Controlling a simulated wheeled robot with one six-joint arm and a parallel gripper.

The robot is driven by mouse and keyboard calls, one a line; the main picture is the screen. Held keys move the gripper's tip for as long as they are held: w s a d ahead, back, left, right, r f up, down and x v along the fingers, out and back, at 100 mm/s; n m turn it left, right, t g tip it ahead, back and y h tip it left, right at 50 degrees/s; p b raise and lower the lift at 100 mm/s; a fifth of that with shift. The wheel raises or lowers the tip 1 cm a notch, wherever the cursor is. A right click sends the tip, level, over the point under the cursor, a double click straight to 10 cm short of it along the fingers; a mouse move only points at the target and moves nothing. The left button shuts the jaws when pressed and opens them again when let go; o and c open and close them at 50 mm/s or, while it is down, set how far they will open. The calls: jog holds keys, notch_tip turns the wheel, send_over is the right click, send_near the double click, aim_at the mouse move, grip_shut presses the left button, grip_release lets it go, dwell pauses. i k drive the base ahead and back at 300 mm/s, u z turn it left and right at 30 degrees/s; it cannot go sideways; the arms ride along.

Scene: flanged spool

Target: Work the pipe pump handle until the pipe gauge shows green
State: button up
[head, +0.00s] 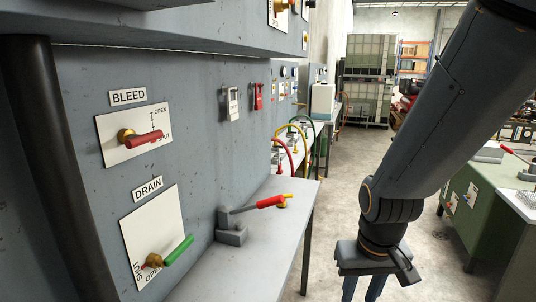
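A grey hand pump (232,228) stands on the grey bench at the foot of the panel. Its lever slopes up to the right and ends in a red grip (270,202), with a small yellow part beside the grip's end. My gripper (362,290) points down over the floor, right of the bench and apart from the pump. Its two fingers are apart with nothing seen between them; their tips are cut off by the lower edge. Another red-gripped lever (515,155) stands on a green bench at right. I cannot tell which is the pipe pump, and no gauge reading is legible.
The panel carries a red BLEED handle (144,139) and a green DRAIN handle (178,249). Red, yellow and green hoses (300,130) arch over the bench farther back. A dark pipe (40,130) stands at left. The aisle floor (335,200) is clear.

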aim_at(277, 199)
jog(key=k, duration=0.55)
jog(key=z, duration=0.2)
jog(key=i, duration=0.6)
jog(key=u, duration=0.7)
jog(key=i, duration=0.55)
jog(key=u, duration=0.55)
